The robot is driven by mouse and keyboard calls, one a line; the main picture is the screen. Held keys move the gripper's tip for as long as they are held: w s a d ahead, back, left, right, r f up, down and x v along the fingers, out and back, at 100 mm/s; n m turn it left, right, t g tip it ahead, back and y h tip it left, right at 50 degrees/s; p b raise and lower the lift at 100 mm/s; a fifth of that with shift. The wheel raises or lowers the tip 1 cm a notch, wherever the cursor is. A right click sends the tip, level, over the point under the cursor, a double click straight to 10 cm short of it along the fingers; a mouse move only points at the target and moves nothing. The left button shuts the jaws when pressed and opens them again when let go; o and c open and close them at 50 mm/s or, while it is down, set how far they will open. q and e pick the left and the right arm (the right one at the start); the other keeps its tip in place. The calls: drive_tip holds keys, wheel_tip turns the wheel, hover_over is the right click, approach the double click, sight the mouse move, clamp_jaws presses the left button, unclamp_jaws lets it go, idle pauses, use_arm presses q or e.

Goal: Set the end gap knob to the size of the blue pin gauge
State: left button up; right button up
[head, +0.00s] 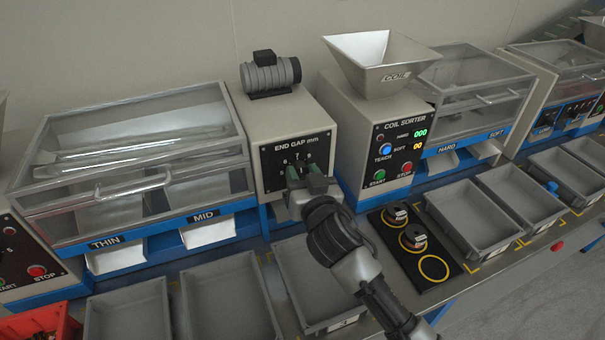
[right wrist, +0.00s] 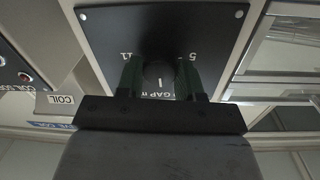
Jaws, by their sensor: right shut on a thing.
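The end gap knob (right wrist: 160,73) is a dark round knob with a short white mark, set in the black END GAP mm panel (head: 270,163). My right gripper (head: 306,180) reaches the panel, and its two green fingers are shut on the knob, one on each side. The numbers 11 and 5 show beside the fingers in the right wrist view; other scale marks are hidden. A small blue thing (head: 552,186) is at the far tray's edge; I cannot tell whether it is the blue pin gauge. My left gripper is not in view.
The coil sorter (head: 345,125) with its hopper (head: 384,60) stands right of the panel. A clear-lidded bin (head: 130,150) stands left. Grey trays (head: 128,312) line the bench front. A black mat (head: 440,262) with yellow rings holds two dark round pieces.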

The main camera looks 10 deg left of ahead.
drive_tip(key=n+p, duration=0.1)
drive_tip(key=n, duration=0.3)
drive_tip(key=shift+r+n+p, duration=0.1)
drive_tip(key=shift+n+p, duration=0.2)
drive_tip(key=shift+n, duration=0.1)
drive_tip(key=shift+n+y+p, duration=0.3)
drive_tip(key=shift+n+p, duration=0.25)
drive_tip(key=shift+n, duration=1.65)
drive_tip(key=o, duration=0.9)
drive_tip(key=shift+s, duration=0.1)
drive_tip(key=v, duration=1)
drive_tip(key=shift+s+d, duration=0.15)
drive_tip(key=shift+s, duration=0.15)
